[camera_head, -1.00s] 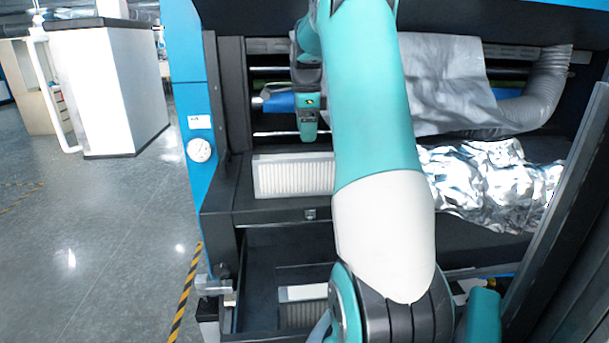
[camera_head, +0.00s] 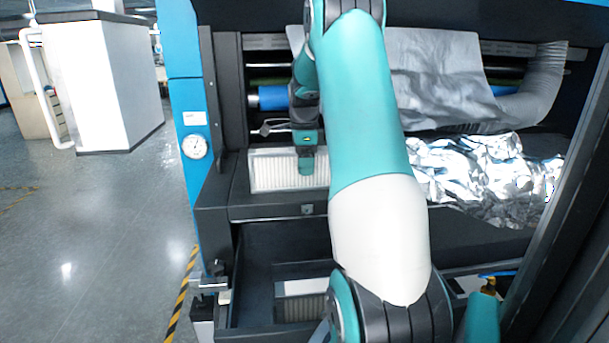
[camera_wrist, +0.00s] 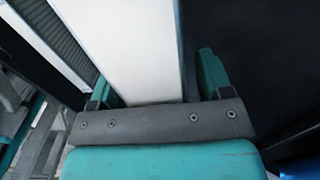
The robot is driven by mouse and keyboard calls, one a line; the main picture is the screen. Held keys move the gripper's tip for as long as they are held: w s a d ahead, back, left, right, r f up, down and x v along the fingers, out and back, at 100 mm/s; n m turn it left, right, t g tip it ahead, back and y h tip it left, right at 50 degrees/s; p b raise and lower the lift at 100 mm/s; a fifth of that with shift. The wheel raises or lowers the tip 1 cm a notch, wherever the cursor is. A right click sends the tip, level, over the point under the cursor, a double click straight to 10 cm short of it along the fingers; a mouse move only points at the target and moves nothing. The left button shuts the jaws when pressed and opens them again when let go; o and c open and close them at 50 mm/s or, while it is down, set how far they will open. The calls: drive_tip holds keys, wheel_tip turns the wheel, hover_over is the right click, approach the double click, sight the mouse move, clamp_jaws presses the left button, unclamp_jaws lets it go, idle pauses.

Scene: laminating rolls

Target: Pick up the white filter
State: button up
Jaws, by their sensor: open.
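The white filter (camera_head: 270,173), a pleated panel in a white frame, stands on the machine's upper ledge in the head view. My gripper (camera_head: 306,166) is in front of it, hiding part of its right half. In the wrist view, the filter's smooth white side (camera_wrist: 128,45) runs between the two fingers of my gripper (camera_wrist: 158,82), with the pleats at the upper left. The fingers are open, one on each side of the white band. The left finger is close to it and a dark gap shows by the right finger. I cannot tell whether they touch.
A second white pleated panel (camera_head: 300,300) lies in the lower compartment. Crumpled silver foil (camera_head: 490,175) lies right of the filter. A grey sheet (camera_head: 440,80) and a ribbed hose (camera_head: 540,95) hang above. A dark post stands at the right.

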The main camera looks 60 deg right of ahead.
drive_tip(key=c, duration=1.1)
drive_tip(key=shift+r, duration=0.1)
drive_tip(key=shift+c, duration=0.5)
drive_tip(key=shift+r, duration=0.15)
